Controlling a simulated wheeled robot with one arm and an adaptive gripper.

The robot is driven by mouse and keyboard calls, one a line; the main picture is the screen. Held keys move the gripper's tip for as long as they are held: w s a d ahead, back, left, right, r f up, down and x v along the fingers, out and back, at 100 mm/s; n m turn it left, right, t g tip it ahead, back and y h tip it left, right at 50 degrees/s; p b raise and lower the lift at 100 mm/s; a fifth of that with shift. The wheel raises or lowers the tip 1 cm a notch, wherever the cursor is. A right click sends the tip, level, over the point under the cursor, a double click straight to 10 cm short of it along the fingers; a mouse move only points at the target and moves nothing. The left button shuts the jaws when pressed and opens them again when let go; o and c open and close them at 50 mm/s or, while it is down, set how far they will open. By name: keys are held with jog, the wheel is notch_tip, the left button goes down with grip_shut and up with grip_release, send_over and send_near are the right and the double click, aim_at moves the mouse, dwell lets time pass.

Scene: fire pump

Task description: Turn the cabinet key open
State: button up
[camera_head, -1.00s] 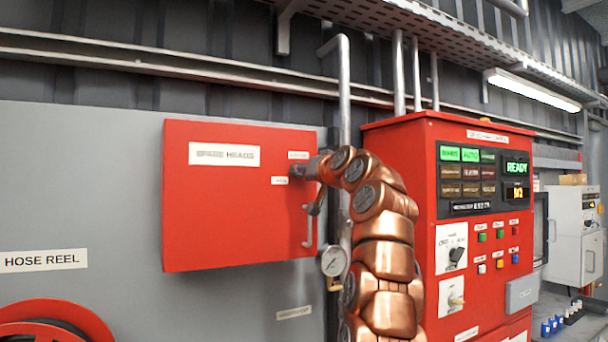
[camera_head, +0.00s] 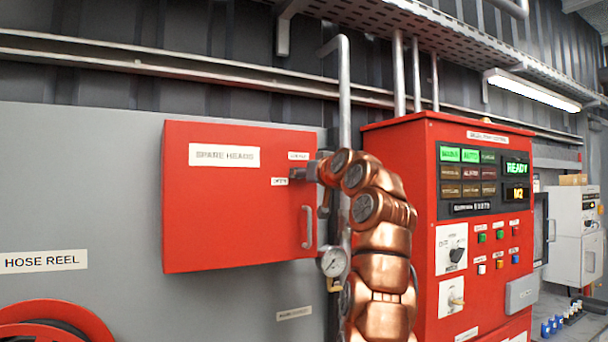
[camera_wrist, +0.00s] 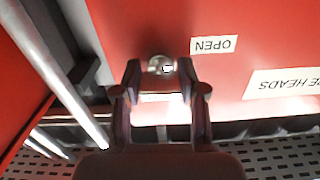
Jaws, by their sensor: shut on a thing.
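The red cabinet (camera_head: 225,215) labelled "SPARE HEADS" hangs on the grey wall, its door shut. My gripper (camera_head: 298,174) is at the lock near the door's upper right edge. In the wrist view, my gripper (camera_wrist: 160,72) has one finger on each side of the round metal lock with its key (camera_wrist: 160,66). The fingers are shut on the key, which is mostly hidden. The "OPEN" label (camera_wrist: 212,45) appears upside down beside the lock. In the head view, the "OPEN" label (camera_head: 279,181) is left of the lock and another small label (camera_head: 298,156) is above it.
A door handle (camera_head: 308,227) is below the lock. A pressure gauge (camera_head: 334,262) and a vertical pipe (camera_head: 345,90) stand close to the cabinet's right side. The red pump control panel (camera_head: 400,150) is right of my arm. A hose reel (camera_head: 50,322) is at lower left.

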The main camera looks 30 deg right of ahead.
jog(key=shift+n, duration=0.4)
jog(key=o, duration=1.2)
jog(key=shift+c, duration=0.2)
jog(key=shift+s, duration=0.15)
jog(key=shift+s+r, duration=0.15)
jog(key=shift+s, duration=0.4)
jog(key=s+a, duration=0.1)
jog(key=s, duration=0.9)
jog(key=shift+s+f, duration=0.2)
jog(key=shift+s, duration=0.05)
